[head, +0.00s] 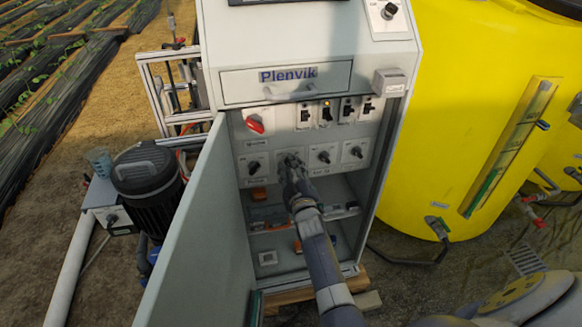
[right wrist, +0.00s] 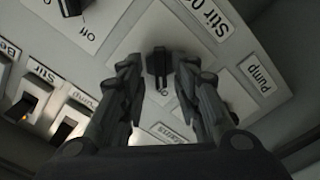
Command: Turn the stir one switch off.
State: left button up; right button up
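The stir one switch is a black rotary knob (right wrist: 160,66) on a pale plate, with a partly cut-off "Stir O" label (right wrist: 206,16) beside it in the right wrist view. My right gripper (right wrist: 160,84) is open, one finger on each side of this knob, with a visible gap on both sides. In the head view the right gripper (head: 291,164) covers that knob, second from the left in the lower row. The knob's position marks are not readable. My left gripper is not in view.
The pump knob (head: 254,168) is to the left and two more knobs, one here (head: 323,157), to the right. A red rotary switch (head: 255,122) and several toggle switches (head: 326,113) sit above. The open cabinet door (head: 205,235) stands left; a yellow tank (head: 465,120) stands right.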

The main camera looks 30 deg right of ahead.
jog(key=v, duration=0.7)
dwell(0.4)
jog(key=s+a+f+g+y, duration=0.1)
jog(key=s+a+f+g, duration=0.15)
jog(key=f, duration=0.65)
jog(key=s+a+f+g+y, duration=0.2)
jog(key=s+a+f, duration=0.15)
jog(key=f, duration=0.55)
jog(key=s+a+f+m+g+y+p, duration=0.1)
jog(key=s+a+f+m+g, duration=0.2)
jog(key=s+f, duration=1.15)
jog(key=s+f+g, duration=0.3)
jog(key=s+f, duration=0.2)
jog(key=s, duration=0.6)
jog(key=s+d+f+g, duration=0.1)
jog(key=s+f+g, duration=0.2)
jog(key=s, duration=0.7)
jog(key=s+f+g, duration=0.3)
jog(key=s+f, duration=0.4)
jog(key=s, duration=0.4)
jog(key=shift+s+d+m+p, duration=0.25)
jog(key=shift+s+m+p, duration=0.05)
jog(key=shift+m, duration=0.1)
